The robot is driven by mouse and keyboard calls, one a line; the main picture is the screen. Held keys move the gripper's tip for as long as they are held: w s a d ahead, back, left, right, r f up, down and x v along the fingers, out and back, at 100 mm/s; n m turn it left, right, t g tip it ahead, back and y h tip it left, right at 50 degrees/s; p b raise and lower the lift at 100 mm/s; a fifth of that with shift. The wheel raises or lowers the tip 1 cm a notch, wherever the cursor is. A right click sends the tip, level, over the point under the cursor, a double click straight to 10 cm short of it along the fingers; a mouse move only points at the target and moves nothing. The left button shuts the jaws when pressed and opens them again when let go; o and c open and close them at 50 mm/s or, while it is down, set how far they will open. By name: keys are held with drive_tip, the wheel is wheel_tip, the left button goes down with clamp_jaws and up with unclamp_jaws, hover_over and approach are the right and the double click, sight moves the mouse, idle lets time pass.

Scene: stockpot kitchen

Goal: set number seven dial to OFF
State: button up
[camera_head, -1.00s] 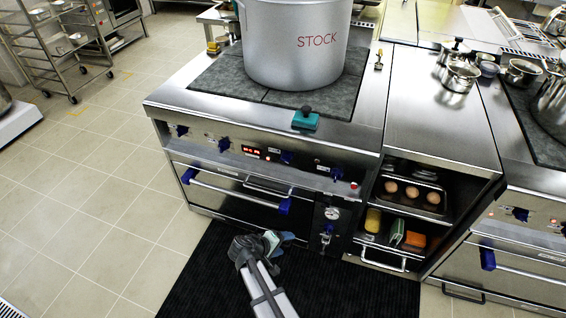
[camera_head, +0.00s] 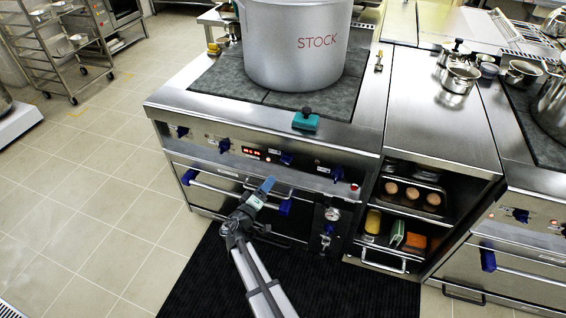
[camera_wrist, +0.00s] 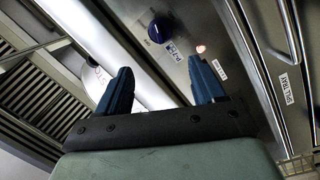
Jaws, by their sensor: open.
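A row of blue dials runs along the steel front panel of the stove: far left (camera_head: 182,131), second (camera_head: 223,145), third (camera_head: 287,158) and right (camera_head: 337,174). Their small labels are too small to read, so I cannot tell which is number seven. My gripper (camera_head: 267,186) is in front of the stove, just below the panel, fingers pointing up toward it. In the wrist view its two blue fingers (camera_wrist: 162,80) are spread with nothing between them. A blue dial (camera_wrist: 160,30) with a label plate shows beyond the fingertips, apart from them. Its setting is unclear.
A large stockpot (camera_head: 297,45) and a teal-based object (camera_head: 306,122) stand on the stovetop. Oven handles (camera_head: 235,190) stick out below the panel. An open shelf unit (camera_head: 405,210) stands to the right.

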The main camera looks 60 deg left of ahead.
sight(286, 159)
drive_tip(key=x, duration=1.3)
drive_tip(key=shift+w+a+m, duration=0.25)
drive_tip(key=shift+w+m, duration=0.05)
drive_tip(key=c, duration=1.1)
drive_tip(key=shift+o, duration=0.2)
